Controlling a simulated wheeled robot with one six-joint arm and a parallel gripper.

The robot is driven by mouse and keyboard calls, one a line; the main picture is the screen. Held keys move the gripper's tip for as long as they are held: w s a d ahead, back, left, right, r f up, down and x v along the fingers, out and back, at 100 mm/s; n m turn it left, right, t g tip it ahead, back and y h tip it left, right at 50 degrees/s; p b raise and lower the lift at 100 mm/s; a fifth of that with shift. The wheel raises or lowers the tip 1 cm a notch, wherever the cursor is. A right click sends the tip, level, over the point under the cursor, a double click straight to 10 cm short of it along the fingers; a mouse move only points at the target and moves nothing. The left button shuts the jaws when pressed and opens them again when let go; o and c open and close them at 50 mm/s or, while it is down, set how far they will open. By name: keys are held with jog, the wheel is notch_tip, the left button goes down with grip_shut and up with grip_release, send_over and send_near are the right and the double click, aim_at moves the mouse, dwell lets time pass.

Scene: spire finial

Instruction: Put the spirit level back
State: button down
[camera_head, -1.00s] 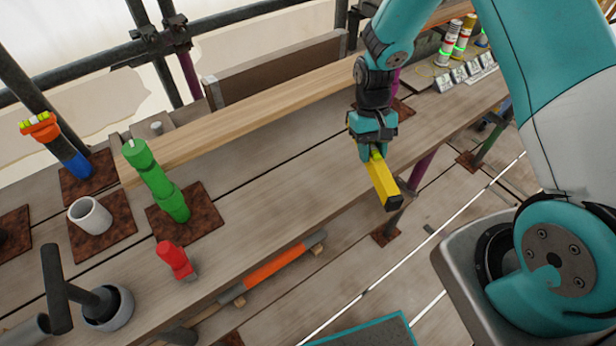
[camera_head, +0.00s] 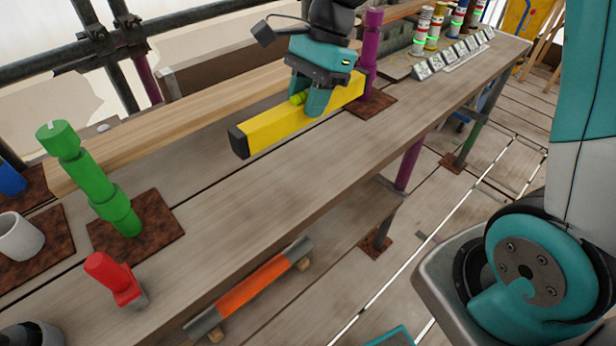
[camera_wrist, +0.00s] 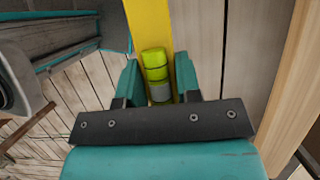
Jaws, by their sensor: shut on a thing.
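The spirit level is a long yellow bar with black end caps. In the head view its yellow body (camera_head: 279,126) hangs over the plank bench, its near black end pointing left and its far end close to the purple post. My gripper (camera_head: 312,104) is shut on the spirit level around its middle, near the green vial. In the wrist view the level (camera_wrist: 149,22) runs between my two fingers (camera_wrist: 158,90), with the yellow-green vial (camera_wrist: 155,64) between them. I cannot tell whether the level touches the bench.
A purple post (camera_head: 373,52) stands on a rusty plate just beyond the level. A green post (camera_head: 104,190) and a red object (camera_head: 112,277) are at left. Several cans (camera_head: 433,28) and a row of small blocks (camera_head: 455,56) stand at the back right. The middle planks are clear.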

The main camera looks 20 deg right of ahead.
notch_tip(320, 180, down, 16)
jog(key=shift+f+b, duration=0.15)
jog(key=shift+b, duration=0.55)
jog(key=shift+f, duration=0.15)
jog(key=c, duration=0.8)
grip_release()
jog(key=v, duration=1.2)
jog(key=s+a+r+n, duration=0.4)
jog(key=s+n, duration=0.6)
jog(key=s+a+r+n+t, duration=0.1)
jog(key=s+a+r+n, duration=0.3)
jog(key=s+n, duration=0.5)
jog(key=r+n, duration=0.1)
jog(key=n, duration=0.1)
jog(key=shift+s+a+n+p, duration=0.2)
jog(key=shift+s+n+p, duration=0.1)
jog(key=shift+s+p, duration=0.1)
